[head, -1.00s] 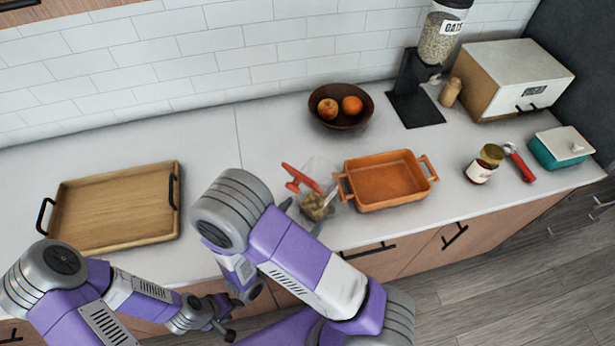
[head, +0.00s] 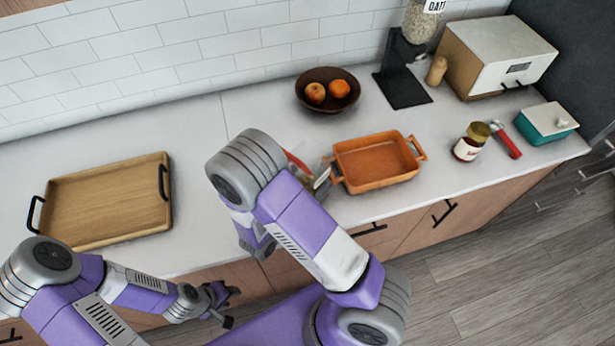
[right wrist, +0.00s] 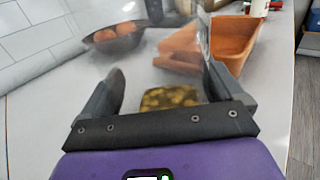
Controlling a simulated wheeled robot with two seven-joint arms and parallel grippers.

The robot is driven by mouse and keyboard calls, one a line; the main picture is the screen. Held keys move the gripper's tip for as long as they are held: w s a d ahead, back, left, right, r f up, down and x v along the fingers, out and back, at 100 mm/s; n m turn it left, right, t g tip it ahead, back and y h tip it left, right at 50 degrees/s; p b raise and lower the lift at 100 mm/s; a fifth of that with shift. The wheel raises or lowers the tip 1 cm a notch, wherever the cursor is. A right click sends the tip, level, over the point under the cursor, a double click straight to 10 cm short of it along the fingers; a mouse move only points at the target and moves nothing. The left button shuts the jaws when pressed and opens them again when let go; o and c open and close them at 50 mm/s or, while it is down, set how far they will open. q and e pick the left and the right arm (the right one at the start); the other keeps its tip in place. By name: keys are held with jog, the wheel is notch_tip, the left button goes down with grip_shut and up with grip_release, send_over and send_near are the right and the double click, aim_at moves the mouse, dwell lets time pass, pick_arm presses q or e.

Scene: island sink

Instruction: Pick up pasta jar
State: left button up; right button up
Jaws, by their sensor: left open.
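My right gripper (right wrist: 168,88) is open, with one finger on each side of the jar. A gap shows at the left finger; I cannot tell if the right finger touches. In the head view this gripper is mostly hidden. My left gripper (head: 226,305) is open and empty, low in front of the counter.
The orange baking pan (head: 375,161) stands close right of the jar. A fruit bowl (head: 328,91) is behind. A wooden tray (head: 108,203) lies at left. A sauce jar (head: 470,142), red-handled tool (head: 505,139) and teal dish (head: 546,124) are at right. Counter between tray and jar is clear.

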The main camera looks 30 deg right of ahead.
jog(key=c, duration=0.8)
jog(key=shift+o, duration=0.2)
jog(key=shift+r, duration=0.1)
